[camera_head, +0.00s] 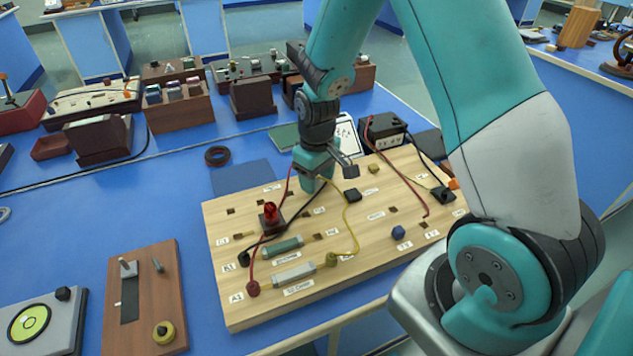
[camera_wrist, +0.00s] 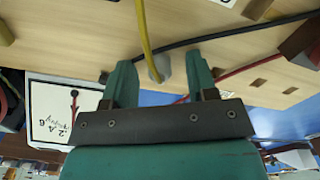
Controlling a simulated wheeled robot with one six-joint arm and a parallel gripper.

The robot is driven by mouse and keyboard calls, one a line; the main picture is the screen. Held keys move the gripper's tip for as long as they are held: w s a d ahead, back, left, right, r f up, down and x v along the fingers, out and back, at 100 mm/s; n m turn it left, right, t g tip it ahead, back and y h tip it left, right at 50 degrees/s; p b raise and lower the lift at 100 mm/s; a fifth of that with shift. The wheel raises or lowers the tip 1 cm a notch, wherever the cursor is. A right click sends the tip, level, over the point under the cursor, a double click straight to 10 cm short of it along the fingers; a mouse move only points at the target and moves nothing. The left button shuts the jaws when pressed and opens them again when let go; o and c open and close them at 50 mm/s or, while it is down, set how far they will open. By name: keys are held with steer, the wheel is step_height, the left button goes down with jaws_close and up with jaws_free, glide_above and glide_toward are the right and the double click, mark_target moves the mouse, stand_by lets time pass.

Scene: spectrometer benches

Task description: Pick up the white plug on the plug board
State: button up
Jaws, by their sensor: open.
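The wooden plug board (camera_head: 230,290) lies on the blue bench, with sockets, labels and cables on it. My gripper (camera_head: 316,186) is low over its back middle part, pointing down. In the wrist view the white plug (camera_wrist: 158,68), greyish with a yellow cable (camera_wrist: 142,25), sits between my two teal fingers. The fingers are apart, with a visible gap on each side of the plug. In the head view my gripper hides the plug.
A black cable (camera_wrist: 230,32) crosses near the plug in the wrist view. Bare bench (camera_head: 195,265) lies to the left.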

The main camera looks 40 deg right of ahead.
jaws_close()
stand_by(0.3)
step_height(320, 180, up, 23)
steer(key=p, duration=0.4)
stand_by(0.4)
steer(key=shift+a, duration=0.1)
